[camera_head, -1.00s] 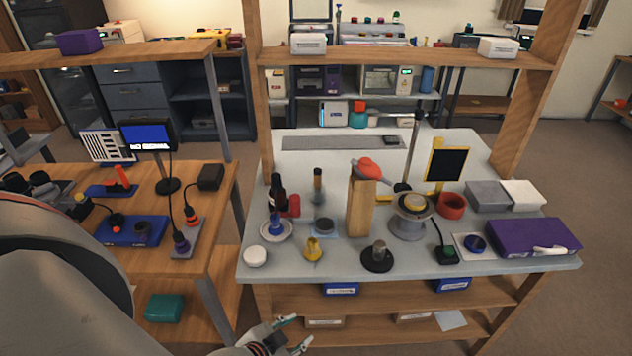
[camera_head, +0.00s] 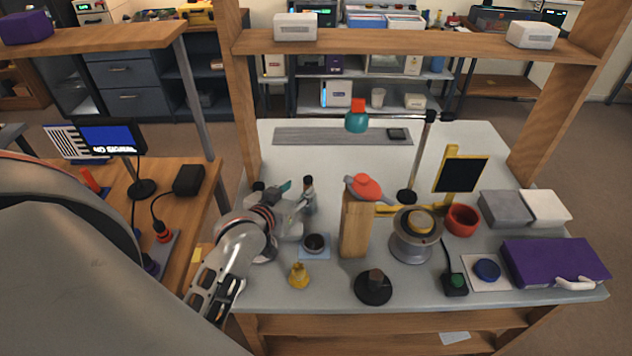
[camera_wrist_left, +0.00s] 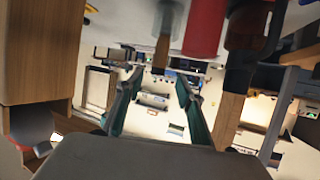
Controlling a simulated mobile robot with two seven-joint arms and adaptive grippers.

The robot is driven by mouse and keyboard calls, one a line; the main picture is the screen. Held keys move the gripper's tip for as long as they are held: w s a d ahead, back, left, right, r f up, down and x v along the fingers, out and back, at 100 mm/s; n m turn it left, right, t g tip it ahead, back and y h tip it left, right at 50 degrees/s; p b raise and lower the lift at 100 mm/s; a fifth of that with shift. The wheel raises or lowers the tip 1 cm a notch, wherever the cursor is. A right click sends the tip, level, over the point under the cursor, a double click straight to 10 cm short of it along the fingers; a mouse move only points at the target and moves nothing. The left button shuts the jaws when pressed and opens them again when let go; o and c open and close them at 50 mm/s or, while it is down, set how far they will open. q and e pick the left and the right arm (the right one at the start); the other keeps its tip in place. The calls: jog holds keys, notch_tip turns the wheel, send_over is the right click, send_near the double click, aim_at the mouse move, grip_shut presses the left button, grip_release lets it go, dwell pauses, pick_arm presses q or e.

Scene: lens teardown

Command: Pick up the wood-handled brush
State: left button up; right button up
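The wood-handled brush (camera_head: 309,193) stands upright on the grey-white worktable (camera_head: 455,285), left of a wooden block. In the left wrist view it shows near the top as a brownish wooden piece (camera_wrist_left: 162,52) with a blurred grey part. My left gripper (camera_head: 296,194) is open and just left of the brush, its fingers pointing at it. In the left wrist view the teal-lined fingers (camera_wrist_left: 160,80) are spread and empty, with the brush ahead of the gap. Contact cannot be told. My right gripper is not in view.
A wooden block (camera_head: 355,228) with a red-topped item stands right of the brush. A red cylinder (camera_wrist_left: 205,28) and a dark bottle (camera_wrist_left: 248,28) are close beside it. A dark round jar (camera_head: 314,243) and a yellow piece (camera_head: 299,275) lie in front. The table behind is mostly clear.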

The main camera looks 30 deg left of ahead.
aim_at(306, 184)
pick_arm(q)
jog(key=shift+w, duration=0.25)
jog(key=shift+x, duration=1)
jog(key=x, duration=0.4)
jog(key=shift+w+f, duration=0.1)
jog(key=shift+f, duration=0.1)
jog(key=shift+w+f, duration=0.15)
jog(key=shift+w, duration=0.2)
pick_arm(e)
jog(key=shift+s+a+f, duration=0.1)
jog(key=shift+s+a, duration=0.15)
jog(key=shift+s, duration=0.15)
pick_arm(q)
grip_shut()
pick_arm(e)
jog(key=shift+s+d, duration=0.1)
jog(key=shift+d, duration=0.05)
